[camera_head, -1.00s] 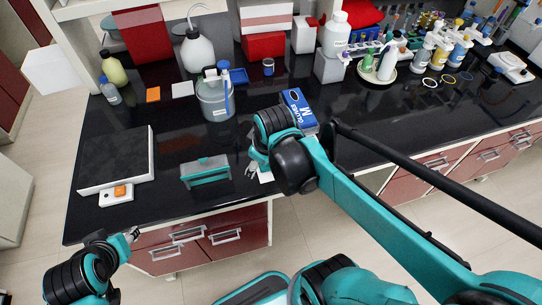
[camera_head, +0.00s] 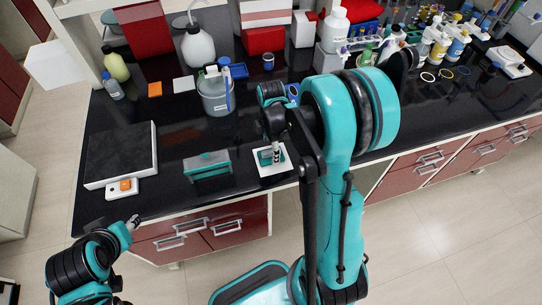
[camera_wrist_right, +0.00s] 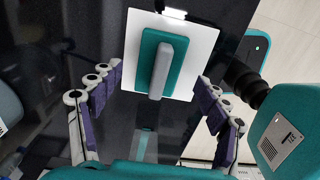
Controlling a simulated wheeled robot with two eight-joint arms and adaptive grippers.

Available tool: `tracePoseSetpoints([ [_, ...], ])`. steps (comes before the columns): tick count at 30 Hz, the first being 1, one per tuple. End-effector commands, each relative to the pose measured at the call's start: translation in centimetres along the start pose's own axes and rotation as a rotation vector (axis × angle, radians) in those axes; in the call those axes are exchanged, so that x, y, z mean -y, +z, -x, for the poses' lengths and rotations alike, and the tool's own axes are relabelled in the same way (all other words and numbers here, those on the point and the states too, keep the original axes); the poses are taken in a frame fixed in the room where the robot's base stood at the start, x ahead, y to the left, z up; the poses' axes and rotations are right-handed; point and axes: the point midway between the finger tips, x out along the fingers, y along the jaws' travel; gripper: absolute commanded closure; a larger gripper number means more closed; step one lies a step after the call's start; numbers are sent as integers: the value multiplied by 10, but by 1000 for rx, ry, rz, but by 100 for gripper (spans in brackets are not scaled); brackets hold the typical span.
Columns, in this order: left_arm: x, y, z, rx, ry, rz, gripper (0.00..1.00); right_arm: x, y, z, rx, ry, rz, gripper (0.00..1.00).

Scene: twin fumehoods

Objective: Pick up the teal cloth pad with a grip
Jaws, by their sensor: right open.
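The teal cloth pad (camera_wrist_right: 161,65) with a grey grip bar (camera_wrist_right: 161,70) along its top lies on a white square plate (camera_wrist_right: 195,38) in the right wrist view. In the head view the pad (camera_head: 265,157) is partly hidden by my right gripper (camera_head: 276,152), which hangs above it. In the wrist view my right gripper (camera_wrist_right: 158,82) is open, one finger on each side of the pad, with gaps between. My left gripper (camera_head: 133,222) is at lower left, beyond the bench's front edge, far from the pad; its jaws are too small to read.
A teal-and-grey box-like item (camera_head: 207,166) stands left of the white plate. A dark-topped plate device (camera_head: 120,155) sits farther left. A grey container (camera_head: 215,92) stands behind. Bottles and racks crowd the back right. The bench front edge is close to the plate.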

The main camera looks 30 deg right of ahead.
Motion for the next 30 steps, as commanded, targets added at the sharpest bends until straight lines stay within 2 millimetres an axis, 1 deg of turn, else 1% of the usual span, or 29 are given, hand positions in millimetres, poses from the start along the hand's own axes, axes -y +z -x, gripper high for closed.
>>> tracePoseSetpoints([
  [1,0,3,-5,0,0,0,60,0,0,-12,0,0,0,24],
  [5,0,5,-7,0,0,0,60,0,0,-26,0,1,-1,24],
  [7,0,6,-8,0,0,0,60,0,0,-29,0,1,-1,24],
  [13,0,5,-7,0,0,0,60,0,0,-28,0,1,-1,24],
  [14,0,5,-7,0,0,0,60,0,0,-28,0,1,-1,27],
  [15,0,5,-7,0,0,0,60,0,0,-28,0,1,-1,37],
  [17,0,5,-7,0,0,0,60,0,0,-28,0,1,-1,53],
  [18,0,5,-7,0,0,0,60,0,0,-28,0,1,-1,64],
  [19,0,5,-7,0,0,0,60,0,0,-28,0,1,-1,72],
  [20,0,5,-7,0,0,0,60,0,0,-28,0,1,-1,77],
  [22,0,5,-7,0,0,0,60,0,0,-28,0,1,-1,77],
  [23,0,5,-7,0,0,0,60,0,0,-28,0,1,-1,82],
  [30,0,5,-7,0,0,0,60,0,0,-27,0,1,-1,82],
])
